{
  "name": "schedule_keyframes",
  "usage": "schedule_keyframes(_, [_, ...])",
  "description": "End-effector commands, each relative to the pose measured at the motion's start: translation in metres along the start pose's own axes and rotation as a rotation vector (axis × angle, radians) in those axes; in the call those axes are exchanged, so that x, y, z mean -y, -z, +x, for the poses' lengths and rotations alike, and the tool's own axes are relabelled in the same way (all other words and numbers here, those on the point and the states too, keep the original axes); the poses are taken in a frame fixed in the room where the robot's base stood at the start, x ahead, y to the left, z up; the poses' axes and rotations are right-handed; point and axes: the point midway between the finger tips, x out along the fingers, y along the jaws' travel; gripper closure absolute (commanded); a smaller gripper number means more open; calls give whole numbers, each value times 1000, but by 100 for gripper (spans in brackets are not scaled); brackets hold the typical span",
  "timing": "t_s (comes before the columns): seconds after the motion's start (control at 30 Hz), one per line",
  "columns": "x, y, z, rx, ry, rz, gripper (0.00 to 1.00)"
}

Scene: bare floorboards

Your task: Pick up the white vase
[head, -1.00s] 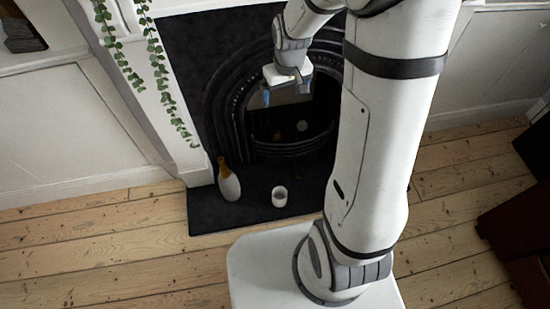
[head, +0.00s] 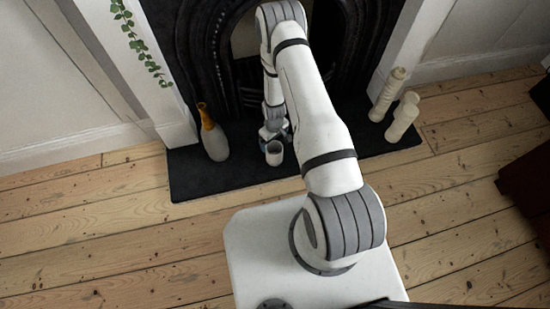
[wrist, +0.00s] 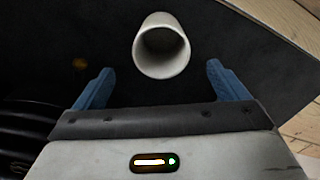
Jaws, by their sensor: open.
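A small white cup-shaped vase (head: 274,154) stands upright on the black hearth. In the wrist view the white vase (wrist: 163,60) shows its round open mouth, just ahead of my gripper and centred between the blue fingers. My gripper (wrist: 159,72) is open, with a finger to either side of the vase and gaps on both sides. In the head view my gripper (head: 275,134) is low over the hearth right behind the vase, partly hidden by my arm. I cannot tell whether the fingertips reach around it.
A bottle-shaped vase (head: 215,143) with a grey-white body and orange neck stands left of the white vase. Two tall cream pieces (head: 402,118) (head: 388,95) stand at the hearth's right end. The black fireplace (head: 218,50) rises behind. Floorboards (head: 110,225) in front are clear.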

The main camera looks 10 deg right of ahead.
Motion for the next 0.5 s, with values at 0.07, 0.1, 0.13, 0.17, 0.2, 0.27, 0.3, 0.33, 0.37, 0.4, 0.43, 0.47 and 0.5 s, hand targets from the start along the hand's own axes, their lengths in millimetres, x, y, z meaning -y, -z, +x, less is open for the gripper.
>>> schedule_keyframes(0.07, [1, -3, 15, 2, 1, -3, 6])
schedule_keyframes(0.1, [2, -3, 20, 3, 1, -4, 6])
schedule_keyframes(0.13, [2, -4, 24, 3, 2, -5, 6])
schedule_keyframes(0.17, [2, -4, 27, 3, 1, -5, 6])
schedule_keyframes(0.2, [2, -4, 32, 3, 2, -5, 6])
schedule_keyframes(0.27, [2, -4, 38, 4, 2, -5, 6])
schedule_keyframes(0.3, [2, -4, 41, 3, 2, -4, 6])
schedule_keyframes(0.33, [2, -4, 43, 3, 2, -4, 6])
schedule_keyframes(0.37, [1, -4, 45, 3, 1, -4, 6])
schedule_keyframes(0.4, [1, -4, 48, 3, 1, -4, 6])
schedule_keyframes(0.43, [1, -4, 52, 3, 1, -4, 6])
schedule_keyframes(0.47, [2, -4, 57, 3, 2, -4, 6])
schedule_keyframes(0.5, [2, -5, 64, 4, 2, -4, 6])
